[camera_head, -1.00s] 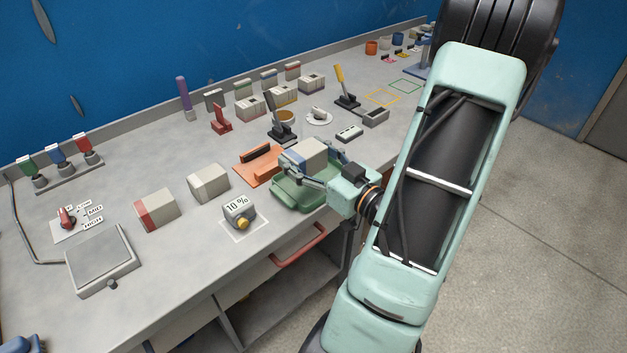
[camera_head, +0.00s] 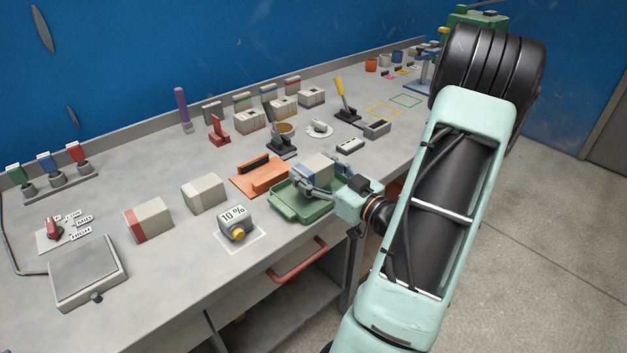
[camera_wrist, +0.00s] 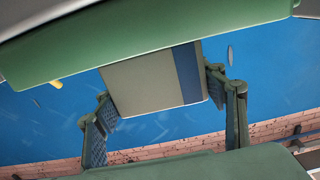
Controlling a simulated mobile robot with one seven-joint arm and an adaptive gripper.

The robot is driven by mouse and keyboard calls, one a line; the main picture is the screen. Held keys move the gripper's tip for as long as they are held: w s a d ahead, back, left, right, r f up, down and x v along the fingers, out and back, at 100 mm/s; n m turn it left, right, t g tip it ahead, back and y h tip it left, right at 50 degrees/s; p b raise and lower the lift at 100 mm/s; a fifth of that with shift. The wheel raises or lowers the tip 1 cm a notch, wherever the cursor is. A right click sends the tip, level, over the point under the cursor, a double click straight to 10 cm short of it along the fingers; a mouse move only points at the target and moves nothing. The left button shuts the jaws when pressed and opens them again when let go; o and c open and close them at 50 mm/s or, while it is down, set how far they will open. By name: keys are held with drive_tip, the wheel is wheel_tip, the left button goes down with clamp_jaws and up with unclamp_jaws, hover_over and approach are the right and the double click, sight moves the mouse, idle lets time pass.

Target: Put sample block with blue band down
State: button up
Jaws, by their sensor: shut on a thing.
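The sample block with the blue band (camera_head: 318,165) is pale grey and sits between the fingers of my gripper (camera_head: 320,178). My gripper is shut on it. The block is at the green tray (camera_head: 298,213), near the front edge of the bench; whether it touches the tray floor is hidden by the fingers. In the wrist view the block (camera_wrist: 150,82) shows its blue band toward the right, with the fingers of my gripper (camera_wrist: 165,103) at either side.
An orange holder (camera_head: 258,178) stands just behind the tray. A yellow-knobbed unit marked 10 % (camera_head: 236,222) stands to its left, with a plain block (camera_head: 203,193) and a red-banded block (camera_head: 148,220) farther left. A red drawer handle (camera_head: 300,260) is below the front edge.

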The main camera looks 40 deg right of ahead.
sight(322, 185)
drive_tip(key=shift+f, duration=1.45)
drive_tip(key=shift+f+b, duration=0.15)
drive_tip(key=shift+b, duration=0.15)
drive_tip(key=shift+f, duration=0.15)
drive_tip(key=o, duration=1.4)
drive_tip(key=shift+o, duration=0.2)
drive_tip(key=shift+r, duration=0.2)
drive_tip(key=shift+s+d+r, duration=0.1)
drive_tip(key=shift+s, duration=0.1)
drive_tip(key=s, duration=1.1)
drive_tip(key=shift+s+d, duration=0.3)
drive_tip(key=shift+d, duration=0.1)
